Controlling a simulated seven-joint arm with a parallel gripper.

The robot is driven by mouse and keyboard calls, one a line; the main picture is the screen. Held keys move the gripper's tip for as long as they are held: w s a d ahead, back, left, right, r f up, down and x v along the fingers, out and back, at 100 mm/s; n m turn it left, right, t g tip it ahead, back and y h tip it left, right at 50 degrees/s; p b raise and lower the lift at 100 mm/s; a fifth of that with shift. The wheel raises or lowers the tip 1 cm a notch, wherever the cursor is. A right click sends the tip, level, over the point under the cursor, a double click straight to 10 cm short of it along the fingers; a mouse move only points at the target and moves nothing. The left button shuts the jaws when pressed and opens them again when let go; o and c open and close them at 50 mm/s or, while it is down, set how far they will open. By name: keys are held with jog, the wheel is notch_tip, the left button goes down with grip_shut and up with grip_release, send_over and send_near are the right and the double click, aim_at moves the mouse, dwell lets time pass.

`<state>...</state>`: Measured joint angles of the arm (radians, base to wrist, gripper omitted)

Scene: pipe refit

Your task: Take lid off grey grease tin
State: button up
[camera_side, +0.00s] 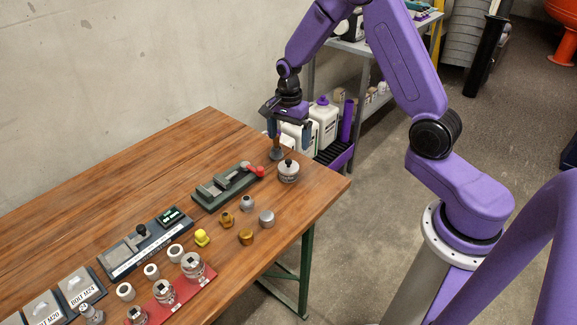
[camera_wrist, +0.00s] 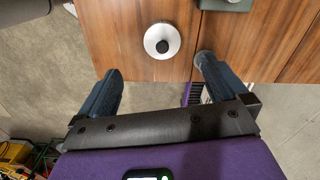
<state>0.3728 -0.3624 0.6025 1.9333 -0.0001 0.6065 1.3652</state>
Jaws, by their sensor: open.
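The grey grease tin (camera_side: 288,177) stands upright near the table's far right corner. Its silver lid (camera_wrist: 151,39), with a black knob (camera_wrist: 163,46) in the middle, sits on it. My gripper (camera_side: 290,146) is open and empty, pointing down above and a little behind the tin in the side view. In the wrist view my gripper (camera_wrist: 158,66) has its two fingers wide apart. The tin lies just past the fingertips, between their lines, touched by neither. The tin's sides are hidden in the wrist view.
A small dark-grey upright piece (camera_side: 276,153) stands close behind the tin, near one finger. A green vise with a red handle (camera_side: 228,185) lies left of the tin. Several metal and brass fittings (camera_side: 246,236) stand in front. White jugs (camera_side: 325,120) sit on a shelf behind.

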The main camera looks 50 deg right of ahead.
aim_at(288, 161)
jog(key=shift+w+a+f, duration=0.1)
jog(key=shift+f, duration=2.3)
jog(key=shift+w+a+f, duration=0.1)
jog(key=shift+f, duration=2.3)
jog(key=c, duration=1)
